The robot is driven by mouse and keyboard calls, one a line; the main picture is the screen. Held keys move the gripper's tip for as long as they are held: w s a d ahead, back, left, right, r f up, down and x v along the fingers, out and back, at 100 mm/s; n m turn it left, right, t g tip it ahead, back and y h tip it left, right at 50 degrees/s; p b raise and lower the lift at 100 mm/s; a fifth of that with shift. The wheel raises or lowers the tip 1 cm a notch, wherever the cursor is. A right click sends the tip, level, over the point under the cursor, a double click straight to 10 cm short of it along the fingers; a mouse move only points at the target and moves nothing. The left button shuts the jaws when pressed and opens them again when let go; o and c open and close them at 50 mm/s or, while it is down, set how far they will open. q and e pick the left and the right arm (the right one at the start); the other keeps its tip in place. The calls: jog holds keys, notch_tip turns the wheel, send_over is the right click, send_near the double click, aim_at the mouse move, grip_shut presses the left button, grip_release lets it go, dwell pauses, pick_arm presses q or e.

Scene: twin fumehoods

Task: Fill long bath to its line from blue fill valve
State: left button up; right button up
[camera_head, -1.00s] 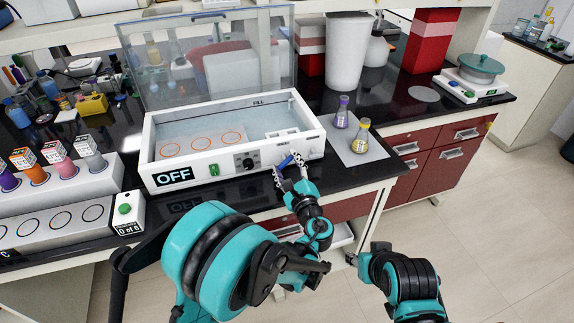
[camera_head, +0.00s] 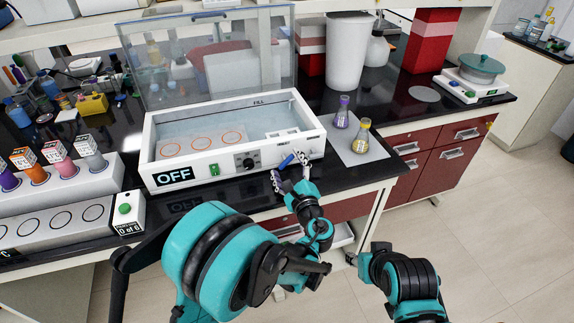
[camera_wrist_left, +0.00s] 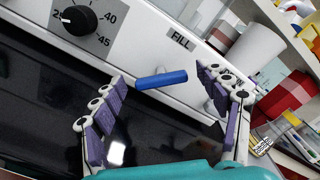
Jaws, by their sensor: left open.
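The long bath (camera_head: 205,172) is a white open-topped basin with its clear lid raised. Its front shows "OFF", a green switch and a black dial, which also shows in the left wrist view (camera_wrist_left: 79,19). Water with orange rings under it fills part of the basin. The blue fill valve (camera_wrist_left: 161,79) is a blue bar handle on the front panel below a "FILL" label; it also shows in the head view (camera_head: 287,161). My left gripper (camera_wrist_left: 165,95) is open, its purple-padded fingers either side of the handle and apart from it.
Purple and yellow flasks (camera_head: 361,136) stand on a white mat right of the bath. A rack of coloured bottles (camera_head: 62,168) and a green-button box (camera_head: 125,212) are at left. A white bin (camera_head: 346,55) stands behind. Floor at right is clear.

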pick_arm(q)
jog(key=v, duration=0.7)
jog(key=shift+s, duration=0.15)
dwell(0.3)
